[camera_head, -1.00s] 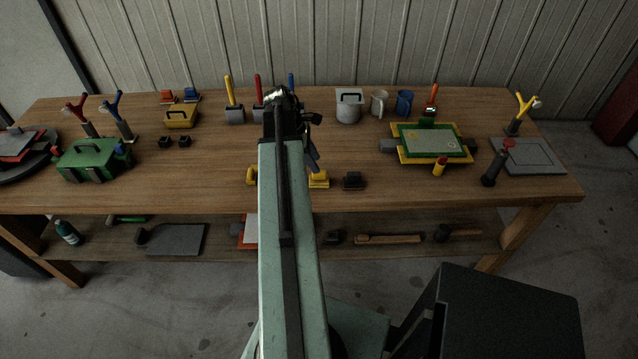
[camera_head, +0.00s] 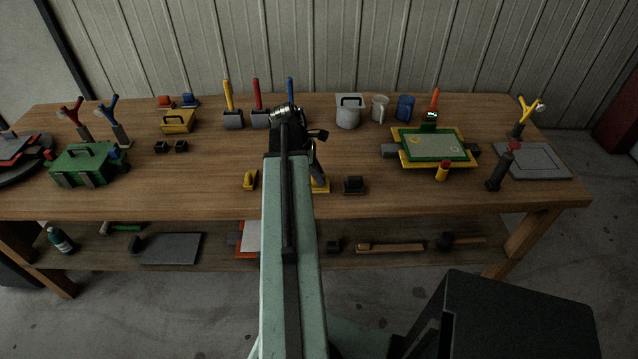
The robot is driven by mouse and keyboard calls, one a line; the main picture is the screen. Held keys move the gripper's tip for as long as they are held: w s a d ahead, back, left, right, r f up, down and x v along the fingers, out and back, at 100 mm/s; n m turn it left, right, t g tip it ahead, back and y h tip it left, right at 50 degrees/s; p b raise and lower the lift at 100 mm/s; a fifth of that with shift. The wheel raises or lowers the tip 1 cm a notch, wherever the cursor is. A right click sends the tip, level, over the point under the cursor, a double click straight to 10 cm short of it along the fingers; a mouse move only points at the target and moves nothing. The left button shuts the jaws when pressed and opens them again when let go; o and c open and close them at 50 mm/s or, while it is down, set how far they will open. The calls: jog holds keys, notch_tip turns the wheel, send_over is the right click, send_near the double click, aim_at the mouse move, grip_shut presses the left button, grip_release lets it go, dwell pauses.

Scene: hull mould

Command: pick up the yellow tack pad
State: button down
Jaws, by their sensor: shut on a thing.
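The yellow tack pad (camera_head: 321,187) is at the front middle of the wooden table, just right of my arm. Only its lower part shows; its handle is hidden behind my gripper (camera_head: 319,174). My gripper points down onto the pad and is shut on it. The fingertips are small and dark, and my arm covers part of the view. I cannot tell whether the pad still touches the table.
Another yellow piece (camera_head: 250,180) sits left of my arm, and a black block (camera_head: 354,185) stands close right of the pad. A green and yellow tray (camera_head: 400,159) is further right. The wooden table (camera_head: 215,185) is bare at front left.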

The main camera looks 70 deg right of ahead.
notch_tip(320, 180, up, 10)
jog(key=p, duration=1)
jog(key=shift+r, duration=0.1)
jog(key=c, duration=2)
grip_release()
grip_shut()
jog(key=shift+w, duration=0.1)
